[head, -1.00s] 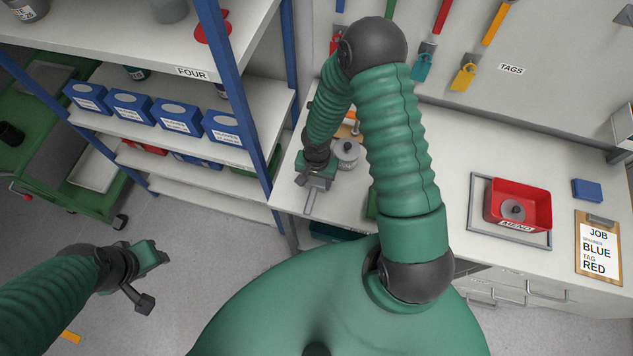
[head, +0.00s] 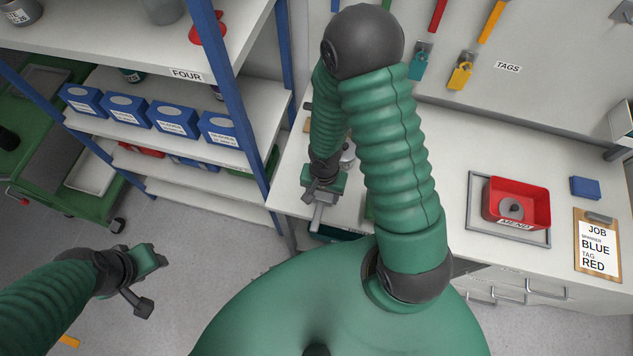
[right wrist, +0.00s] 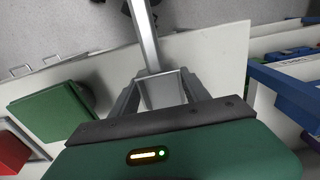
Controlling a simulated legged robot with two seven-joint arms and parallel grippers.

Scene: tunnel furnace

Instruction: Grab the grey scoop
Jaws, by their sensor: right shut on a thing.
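The grey scoop (head: 317,217) shows in the head view as a short, pale grey bar sticking out from my right gripper (head: 319,201), near the front left edge of the workbench. In the right wrist view the scoop's long grey bar (right wrist: 144,38) runs away beyond the fingertips of the right gripper (right wrist: 164,80). The right gripper is shut on the scoop; the rest of its shape is hard to make out. My left gripper (head: 150,278) is open and empty over the floor at the left, its fingers apart.
The workbench (head: 450,160) holds a red bin (head: 530,193) on a grey tray, a blue block (head: 585,188) and a job clipboard (head: 598,250). A shelf with blue boxes (head: 172,115) stands close left. A green block (right wrist: 50,108) shows in the right wrist view.

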